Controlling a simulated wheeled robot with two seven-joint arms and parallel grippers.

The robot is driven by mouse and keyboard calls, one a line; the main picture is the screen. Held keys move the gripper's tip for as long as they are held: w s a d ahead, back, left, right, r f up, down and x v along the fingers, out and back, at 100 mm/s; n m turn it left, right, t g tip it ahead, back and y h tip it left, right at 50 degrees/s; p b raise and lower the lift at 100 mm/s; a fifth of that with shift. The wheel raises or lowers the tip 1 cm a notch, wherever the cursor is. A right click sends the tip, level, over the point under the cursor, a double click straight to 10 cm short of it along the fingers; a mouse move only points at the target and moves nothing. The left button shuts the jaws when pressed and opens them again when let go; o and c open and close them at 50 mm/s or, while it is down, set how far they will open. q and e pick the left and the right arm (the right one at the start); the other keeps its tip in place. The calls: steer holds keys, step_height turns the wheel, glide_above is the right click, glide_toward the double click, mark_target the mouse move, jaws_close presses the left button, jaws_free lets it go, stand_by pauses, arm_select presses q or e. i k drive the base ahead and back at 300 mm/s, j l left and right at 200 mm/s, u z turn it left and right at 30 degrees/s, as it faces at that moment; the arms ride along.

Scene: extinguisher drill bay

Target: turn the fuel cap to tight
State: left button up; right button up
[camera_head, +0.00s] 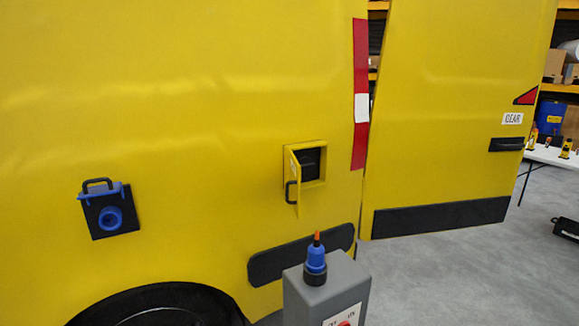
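A round blue cap (110,218) sits on a black square plate (97,228) on the side of the yellow vehicle, at the left. It looks like the fuel cap; whether it is tight cannot be told. A blue flap (91,194) with a dark handle stands out above it, apparently raised. Neither of my grippers is in view, and nothing touches the cap.
A small yellow hatch door (302,196) stands open on the vehicle, with a dark recess (310,163) behind. A grey post (334,291) bearing a blue, orange-tipped bottle (316,258) stands in front. A vehicle door (450,110) is ajar; clear floor (450,280) lies right.

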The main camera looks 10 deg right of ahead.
mark_target(306, 163)
steer(key=i+l+u, duration=0.15)
steer(key=l+u, duration=0.35)
steer(key=l, duration=0.35)
steer(key=l+u, duration=0.45)
steer(key=l, duration=0.4)
steer(key=k+l+u, duration=0.1)
steer(key=l+u, duration=0.4)
steer(key=l, duration=0.35)
